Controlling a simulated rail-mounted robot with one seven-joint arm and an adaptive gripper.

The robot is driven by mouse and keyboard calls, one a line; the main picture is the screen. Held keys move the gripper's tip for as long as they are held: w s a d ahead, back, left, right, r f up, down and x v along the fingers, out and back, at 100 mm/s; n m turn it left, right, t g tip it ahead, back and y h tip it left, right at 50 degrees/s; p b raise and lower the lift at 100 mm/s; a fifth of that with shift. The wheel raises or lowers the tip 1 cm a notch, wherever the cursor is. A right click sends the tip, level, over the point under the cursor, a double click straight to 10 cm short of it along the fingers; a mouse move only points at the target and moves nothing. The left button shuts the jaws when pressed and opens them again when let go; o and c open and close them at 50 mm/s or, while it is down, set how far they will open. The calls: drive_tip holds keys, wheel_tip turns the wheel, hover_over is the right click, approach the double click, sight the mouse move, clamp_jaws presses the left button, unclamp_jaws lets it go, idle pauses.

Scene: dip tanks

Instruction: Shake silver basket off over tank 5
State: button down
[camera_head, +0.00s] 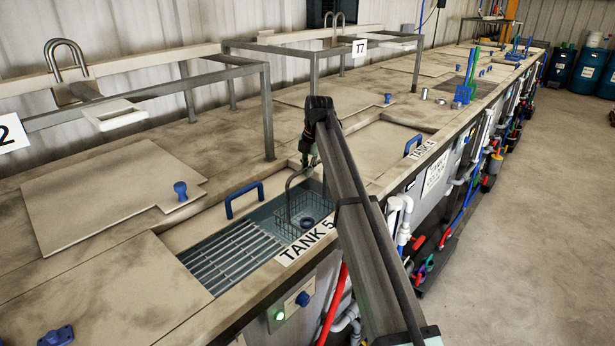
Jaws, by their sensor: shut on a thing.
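The silver wire basket (290,222) hangs by its tall bent handle over the open end of tank 5, low at the opening. The tank shows blue-green liquid or lining (262,214) and carries a "TANK 5" label (306,243) on its front edge. My gripper (308,160) is above the basket, shut on its handle; my arm hides part of the right side. A dark round item shows in or under the basket; I cannot tell which. I cannot tell whether the basket's bottom touches liquid.
A grey slatted grate (237,257) lies left of the opening. A blue handle (244,200) stands on the lid behind it. A metal frame (268,110) rises behind the tank. Pipes and valves line the front; the aisle floor is clear.

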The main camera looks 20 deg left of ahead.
wheel_tip(320, 180, up, 15)
drive_tip(key=p, duration=0.4)
